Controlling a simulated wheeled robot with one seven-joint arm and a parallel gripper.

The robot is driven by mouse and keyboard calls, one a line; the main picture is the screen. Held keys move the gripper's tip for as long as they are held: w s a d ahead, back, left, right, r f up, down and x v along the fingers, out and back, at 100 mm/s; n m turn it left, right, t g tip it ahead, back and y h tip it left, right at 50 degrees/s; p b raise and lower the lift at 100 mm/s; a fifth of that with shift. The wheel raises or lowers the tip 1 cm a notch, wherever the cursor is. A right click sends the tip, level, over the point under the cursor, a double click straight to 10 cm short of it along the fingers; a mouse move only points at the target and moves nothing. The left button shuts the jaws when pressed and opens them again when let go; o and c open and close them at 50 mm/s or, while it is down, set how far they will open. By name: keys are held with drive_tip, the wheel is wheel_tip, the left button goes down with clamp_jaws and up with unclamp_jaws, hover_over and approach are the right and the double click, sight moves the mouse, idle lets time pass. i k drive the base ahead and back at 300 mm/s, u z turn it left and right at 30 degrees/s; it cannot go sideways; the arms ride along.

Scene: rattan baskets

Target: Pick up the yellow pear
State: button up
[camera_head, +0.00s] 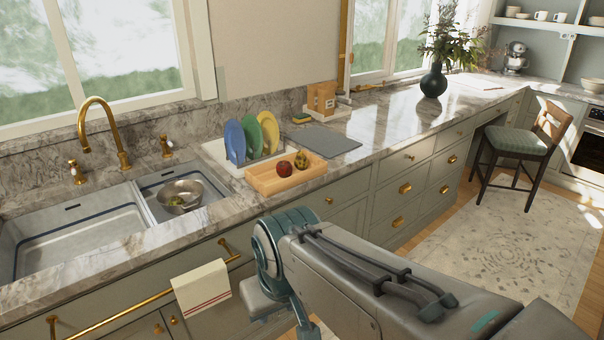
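A small yellow fruit that looks like the yellow pear (302,160) lies in a shallow light wooden tray (272,188) on the marble counter. A red apple (284,169) lies beside it on the left. My arm comes in from the lower right and bends down in front of the counter cabinets, below and in front of the tray. My gripper is not in view. The pear is small here and its lower part is hidden by the tray wall.
A rack with blue, green and yellow plates (234,143) stands behind the tray. A grey board (325,141) lies to its right. A metal bowl (180,197) sits in the sink at left. A dark vase (433,82) stands farther right. The counter between board and vase is mostly clear.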

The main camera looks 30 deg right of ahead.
sight(301, 161)
drive_tip(key=z, duration=1.4)
drive_tip(key=i, duration=1)
drive_tip(key=z, duration=0.4)
drive_tip(key=i, duration=0.95)
drive_tip(key=u, duration=1.1)
drive_tip(key=i, duration=0.5)
drive_tip(key=u, duration=0.5)
